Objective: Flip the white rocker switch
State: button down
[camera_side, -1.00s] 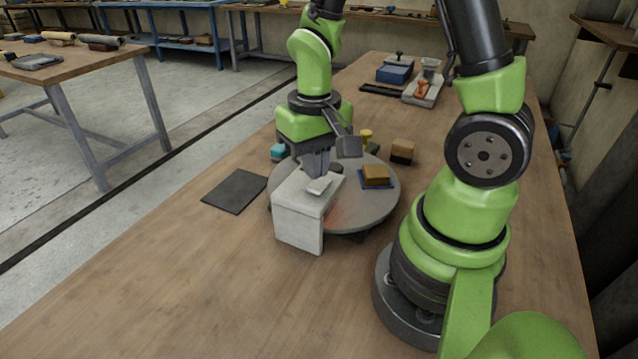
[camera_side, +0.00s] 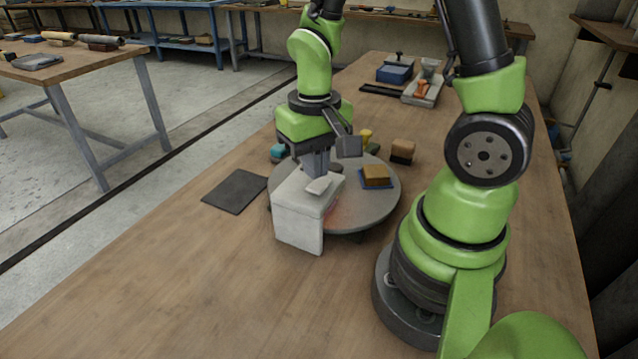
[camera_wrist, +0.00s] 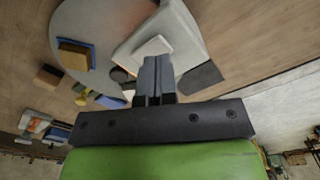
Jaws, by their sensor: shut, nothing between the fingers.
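The white rocker switch (camera_side: 319,186) sits on top of a pale grey box (camera_side: 299,222) on the round grey turntable. My gripper (camera_side: 316,172) points down at the back edge of the box, just behind the rocker, with its fingers together and empty. In the wrist view the rocker (camera_wrist: 153,47) shows just beyond the tips of my gripper (camera_wrist: 155,62). I cannot tell whether the fingertips touch the rocker. The box (camera_wrist: 178,40) also shows there.
The turntable (camera_side: 378,205) also bears a tan block on a blue base (camera_side: 376,176) and a dark round knob (camera_side: 336,168). A brown block (camera_side: 402,151) and a yellow piece (camera_side: 366,138) stand behind. A dark mat (camera_side: 235,191) lies left. The front table is clear.

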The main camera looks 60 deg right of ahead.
aim_at(315, 187)
jog(key=shift+f, duration=1.25)
dwell(0.8)
jog(key=shift+r, duration=3.5)
jog(key=shift+r, duration=0.1)
jog(key=s+a+r+n+t+y, duration=0.1)
jog(key=s+a+r+t, duration=0.1)
jog(key=r, duration=0.4)
jog(key=s+a+r+n+t+y, duration=0.1)
jog(key=s+a+r+t, duration=0.2)
jog(key=s+r+t, duration=0.1)
notch_tip(315, 187, up, 2)
jog(key=shift+s+a+r+t, duration=0.2)
jog(key=shift+s+a+t, duration=0.15)
jog(key=shift+t, duration=0.25)
